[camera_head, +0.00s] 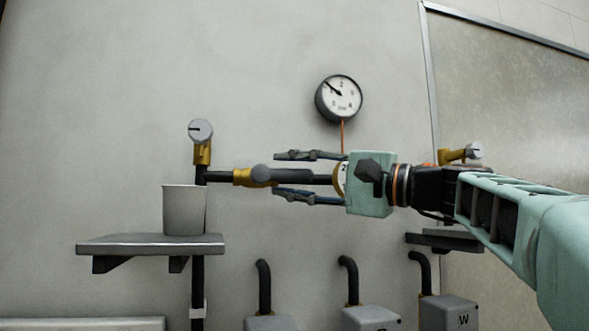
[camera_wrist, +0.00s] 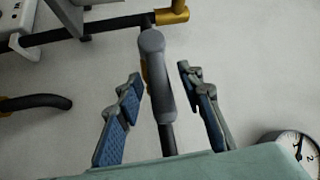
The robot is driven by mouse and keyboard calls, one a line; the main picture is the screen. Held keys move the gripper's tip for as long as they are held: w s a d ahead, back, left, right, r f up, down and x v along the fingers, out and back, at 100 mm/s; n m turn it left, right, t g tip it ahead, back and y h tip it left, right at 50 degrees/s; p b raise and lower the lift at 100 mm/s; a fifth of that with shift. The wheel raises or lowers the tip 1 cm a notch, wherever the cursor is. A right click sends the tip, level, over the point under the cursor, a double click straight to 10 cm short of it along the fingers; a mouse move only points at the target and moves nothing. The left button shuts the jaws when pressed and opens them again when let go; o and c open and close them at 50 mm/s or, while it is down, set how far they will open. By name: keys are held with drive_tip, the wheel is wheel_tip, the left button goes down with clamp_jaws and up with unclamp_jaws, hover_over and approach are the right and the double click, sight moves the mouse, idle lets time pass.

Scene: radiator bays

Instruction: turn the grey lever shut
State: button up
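The grey lever (camera_head: 264,172) sits on a brass valve (camera_head: 243,177) in a dark horizontal pipe on the wall. It lies along the pipe line in the head view. My gripper (camera_head: 277,174) points left, with one finger above the lever and one below. In the wrist view the lever (camera_wrist: 152,48) lies between the two blue-padded fingers of my gripper (camera_wrist: 158,74). The fingers are open, with a gap on each side of the lever. Part of the pipe behind the lever is hidden by my gripper.
A pale cup (camera_head: 184,210) stands on a shelf (camera_head: 150,243) left of the valve. A round gauge (camera_head: 339,98) hangs above my gripper. Grey boxes with bent pipes (camera_head: 370,317) are below. Another brass valve (camera_head: 455,155) is at the right, behind my arm.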

drive_tip(key=shift+w+a, duration=0.1)
drive_tip(key=shift+c, duration=0.4)
clamp_jaws()
drive_tip(key=shift+f, duration=0.1)
